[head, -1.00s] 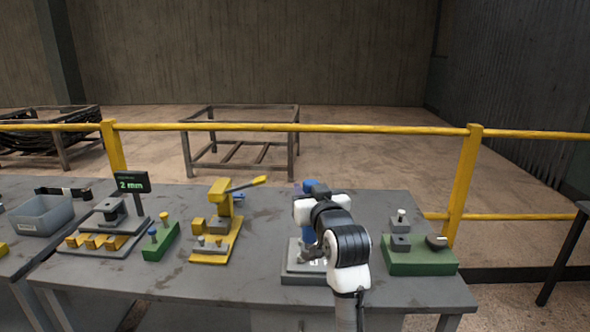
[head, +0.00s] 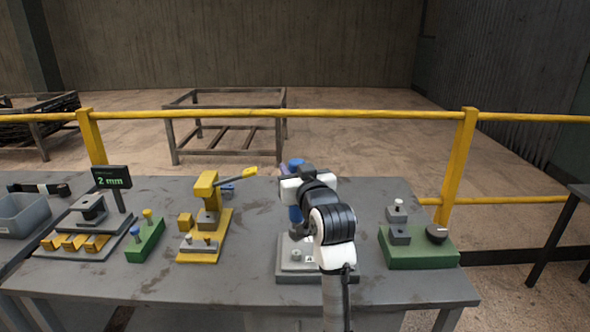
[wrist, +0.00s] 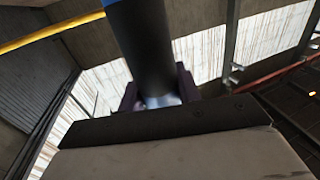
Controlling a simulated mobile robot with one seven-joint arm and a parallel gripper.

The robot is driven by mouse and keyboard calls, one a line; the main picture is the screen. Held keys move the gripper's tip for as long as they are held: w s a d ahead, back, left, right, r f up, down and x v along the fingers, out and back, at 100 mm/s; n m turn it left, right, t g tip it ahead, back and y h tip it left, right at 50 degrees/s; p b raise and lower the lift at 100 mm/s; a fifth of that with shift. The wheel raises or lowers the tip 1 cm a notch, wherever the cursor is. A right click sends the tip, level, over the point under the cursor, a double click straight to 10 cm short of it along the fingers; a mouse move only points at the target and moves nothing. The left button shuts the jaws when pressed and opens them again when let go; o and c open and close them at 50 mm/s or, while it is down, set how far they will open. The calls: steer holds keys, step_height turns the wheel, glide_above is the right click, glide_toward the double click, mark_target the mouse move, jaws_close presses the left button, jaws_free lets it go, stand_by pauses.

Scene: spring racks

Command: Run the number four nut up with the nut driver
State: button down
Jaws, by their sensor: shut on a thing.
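My gripper (head: 290,188) is shut on the nut driver (head: 295,214), a blue tool standing roughly upright above the grey nut block (head: 292,277). The driver's blue top shows above my gripper, and its lower part shows below. In the wrist view its dark shaft (wrist: 143,45) stands between the dark fingers (wrist: 158,92). A small grey nut (head: 297,255) and white number marks show on the block's plate. My arm hides the block's right part, so I cannot read which nut is number four. The driver's lower tip is apart from the plate or just behind the nut; I cannot tell which.
A green fixture with a black knob (head: 417,249) stands to the right. A yellow lever press (head: 207,222), a green stand with two small pegs (head: 146,238) and a gauge with a "2 mm" display (head: 112,178) stand to the left. Bare table lies between press and block.

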steer(key=shift+f+b, duration=1.9)
steer(key=shift+f, duration=0.8)
steer(key=c, duration=1.5)
jaws_free()
jaws_close()
steer(key=shift+f+b, duration=0.65)
steer(key=shift+f, duration=0.75)
